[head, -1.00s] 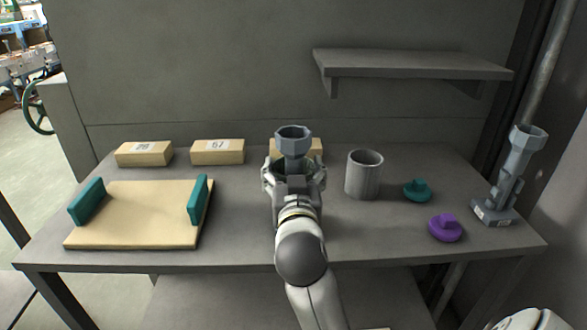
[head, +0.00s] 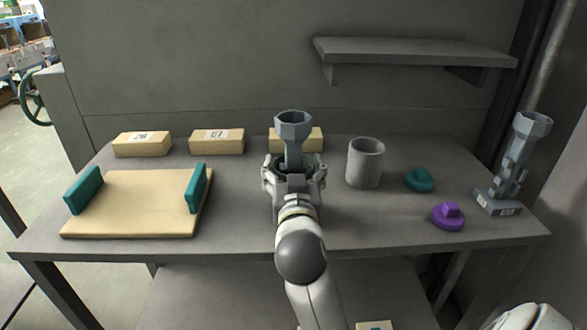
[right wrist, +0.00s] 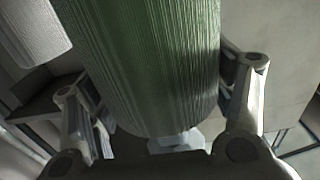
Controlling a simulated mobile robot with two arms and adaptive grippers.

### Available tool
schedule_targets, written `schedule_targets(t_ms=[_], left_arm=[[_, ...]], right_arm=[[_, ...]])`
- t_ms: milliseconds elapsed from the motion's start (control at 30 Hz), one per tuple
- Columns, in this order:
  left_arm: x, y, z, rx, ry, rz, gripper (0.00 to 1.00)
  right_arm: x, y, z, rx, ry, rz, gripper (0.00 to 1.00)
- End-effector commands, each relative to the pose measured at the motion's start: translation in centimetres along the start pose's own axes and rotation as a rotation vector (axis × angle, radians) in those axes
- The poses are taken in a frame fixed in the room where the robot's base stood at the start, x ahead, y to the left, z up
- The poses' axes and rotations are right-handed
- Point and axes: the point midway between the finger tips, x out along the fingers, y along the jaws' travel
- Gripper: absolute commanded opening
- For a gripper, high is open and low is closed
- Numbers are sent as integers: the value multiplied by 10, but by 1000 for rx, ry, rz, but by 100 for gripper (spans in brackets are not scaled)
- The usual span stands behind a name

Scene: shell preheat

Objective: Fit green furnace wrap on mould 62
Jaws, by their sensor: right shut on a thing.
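My right gripper (head: 293,178) is shut on the green furnace wrap (right wrist: 145,60), a ribbed cylinder that fills the middle of the right wrist view. In the head view the wrap is mostly hidden by my gripper; only its dark rim shows. A grey mould (head: 293,125) with a faceted cup stands upright there, its stem running down inside the rim, so the wrap appears to be around its lower part. Its foot and label are hidden. Another grey mould (head: 514,165) stands at the right on a labelled foot, too small to read. My left gripper is not in view.
A grey cylinder (head: 364,165) stands close to the right of my gripper. Teal (head: 419,181) and purple (head: 448,217) knobbed pieces lie further right. Numbered tan blocks (head: 217,141) line the back. A tan board (head: 135,215) with two teal uprights lies left. A shelf (head: 415,50) hangs above.

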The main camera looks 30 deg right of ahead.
Motion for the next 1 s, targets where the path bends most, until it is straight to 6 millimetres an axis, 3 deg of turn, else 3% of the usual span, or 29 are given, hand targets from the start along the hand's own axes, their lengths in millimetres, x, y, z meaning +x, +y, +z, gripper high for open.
schedule_targets(t_ms=[300, 333, 500, 867, 1000], left_arm=[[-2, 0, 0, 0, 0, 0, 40], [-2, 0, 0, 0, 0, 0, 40], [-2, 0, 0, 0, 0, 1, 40], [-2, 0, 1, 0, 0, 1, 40], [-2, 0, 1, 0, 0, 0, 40]], right_arm=[[0, 0, 0, 0, 1, 0, 52], [0, 0, 0, 0, 1, 0, 78], [0, 0, 0, 0, 1, 0, 100], [0, 0, 0, 0, 0, 0, 100], [0, 0, -9, 3, 2, 1, 100]])
